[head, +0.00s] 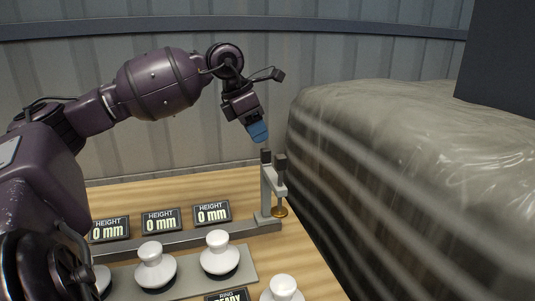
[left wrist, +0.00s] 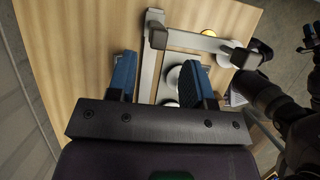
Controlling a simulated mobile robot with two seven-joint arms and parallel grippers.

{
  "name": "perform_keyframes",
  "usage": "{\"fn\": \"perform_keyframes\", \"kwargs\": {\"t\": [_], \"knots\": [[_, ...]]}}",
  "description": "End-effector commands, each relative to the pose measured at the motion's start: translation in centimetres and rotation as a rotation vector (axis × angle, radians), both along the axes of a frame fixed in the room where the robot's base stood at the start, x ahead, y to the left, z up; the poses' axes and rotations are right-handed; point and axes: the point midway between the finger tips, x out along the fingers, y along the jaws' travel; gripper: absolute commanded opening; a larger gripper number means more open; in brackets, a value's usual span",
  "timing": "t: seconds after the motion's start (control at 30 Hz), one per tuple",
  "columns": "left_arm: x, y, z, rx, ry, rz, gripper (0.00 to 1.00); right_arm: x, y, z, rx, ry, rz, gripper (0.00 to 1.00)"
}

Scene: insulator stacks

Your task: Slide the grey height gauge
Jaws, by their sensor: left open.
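The grey height gauge (head: 267,194) stands upright at the right end of a grey rail (head: 190,239), with dark blocks on top and a brass foot (head: 280,211) on its side arm. In the left wrist view the gauge (left wrist: 198,42) lies ahead of my fingers, its side arm pointing right. My left gripper (head: 258,132) is above and slightly left of the gauge, apart from it. Its blue fingers (left wrist: 160,78) are open with nothing between them.
White insulators (head: 220,253) stand on a grey plate in front of the rail. Several displays reading 0 mm (head: 161,220) sit behind the rail. A large wrapped bulk (head: 410,170) stands close to the table's right side. The wooden table (head: 160,192) is clear at the back.

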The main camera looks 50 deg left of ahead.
Motion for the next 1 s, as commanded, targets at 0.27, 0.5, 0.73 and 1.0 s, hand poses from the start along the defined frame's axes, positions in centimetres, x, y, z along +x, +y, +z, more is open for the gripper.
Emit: {"fn": "perform_keyframes", "kwargs": {"t": [0.27, 0.5, 0.73, 1.0], "knots": [[1.6, -0.8, -4.3, -0.001, 0.002, -0.001, 0.47, 0.8, 0.3, -0.2, 0.003, -0.009, 0.006, 0.43], [2.1, -1.0, -5.7, 0.000, 0.000, 0.000, 0.47, 1.2, 0.6, -0.2, 0.010, -0.013, 0.003, 0.43], [2.1, -1.1, -5.8, 0.001, 0.000, 0.000, 0.47, 1.0, 0.7, -0.4, 0.013, -0.009, 0.001, 0.43], [2.1, -1.1, -5.8, 0.000, 0.000, 0.000, 0.18, 0.7, 0.6, -0.5, 0.009, -0.004, 0.001, 0.43]]}}
